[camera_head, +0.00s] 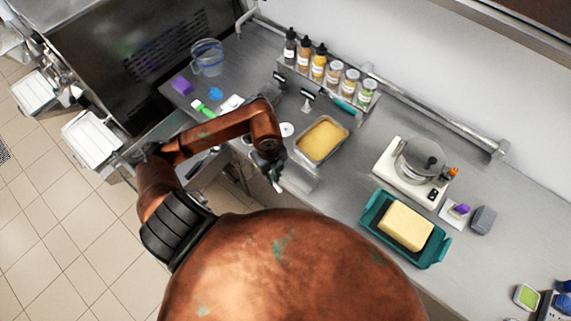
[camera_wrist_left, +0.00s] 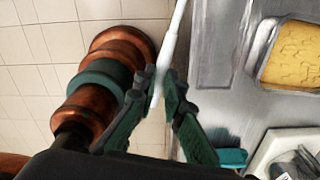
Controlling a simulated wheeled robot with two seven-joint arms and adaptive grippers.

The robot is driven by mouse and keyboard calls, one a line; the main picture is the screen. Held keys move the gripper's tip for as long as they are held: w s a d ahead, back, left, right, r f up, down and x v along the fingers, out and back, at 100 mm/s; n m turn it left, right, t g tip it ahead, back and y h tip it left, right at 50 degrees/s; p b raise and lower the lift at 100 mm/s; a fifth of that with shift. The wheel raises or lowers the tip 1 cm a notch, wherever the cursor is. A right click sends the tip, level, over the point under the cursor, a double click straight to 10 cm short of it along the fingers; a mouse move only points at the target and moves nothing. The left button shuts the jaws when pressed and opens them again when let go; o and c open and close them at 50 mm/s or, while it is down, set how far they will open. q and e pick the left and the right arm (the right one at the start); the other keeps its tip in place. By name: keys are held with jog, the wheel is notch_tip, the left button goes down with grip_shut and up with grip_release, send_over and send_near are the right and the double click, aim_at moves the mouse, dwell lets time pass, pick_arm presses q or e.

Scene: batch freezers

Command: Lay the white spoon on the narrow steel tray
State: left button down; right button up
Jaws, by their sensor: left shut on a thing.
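My left gripper (camera_head: 272,181) is at the front edge of the steel counter. In the left wrist view its dark fingers (camera_wrist_left: 160,88) are shut on a thin white handle, which looks like the white spoon (camera_wrist_left: 172,42). The handle runs up out of that view, so the spoon's far end is hidden. A narrow pale steel tray (camera_head: 298,178) appears to lie on the counter just right of the gripper. A raised-edged steel surface (camera_wrist_left: 212,45) beside the spoon in the wrist view may be this tray. My right gripper is not in view.
A tub of yellow food (camera_head: 322,141) stands behind the tray. A rack of bottles and jars (camera_head: 335,80) lines the wall. A teal tray with a yellow block (camera_head: 405,225) and a scale with a pot (camera_head: 418,160) stand to the right. Tiled floor lies left.

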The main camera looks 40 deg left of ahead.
pick_arm(q)
jog(key=s+n, duration=0.1)
jog(key=n, duration=0.1)
jog(key=n+p, duration=0.1)
jog(key=p, duration=0.3)
send_over(295, 173)
jog(key=f, duration=0.5)
jog(key=s+f, duration=0.1)
jog(key=f, duration=0.2)
jog(key=shift+a+f, duration=0.1)
jog(key=shift+f, duration=0.15)
jog(key=shift+w+f, duration=0.45)
jog(key=shift+f, duration=0.05)
notch_tip(295, 173, down, 2)
jog(key=shift+f+p, duration=0.1)
jog(key=shift+p, duration=0.55)
jog(key=shift+f, duration=0.35)
jog(key=shift+w+f, duration=0.1)
jog(key=shift+f, duration=0.1)
jog(key=shift+f, duration=0.1)
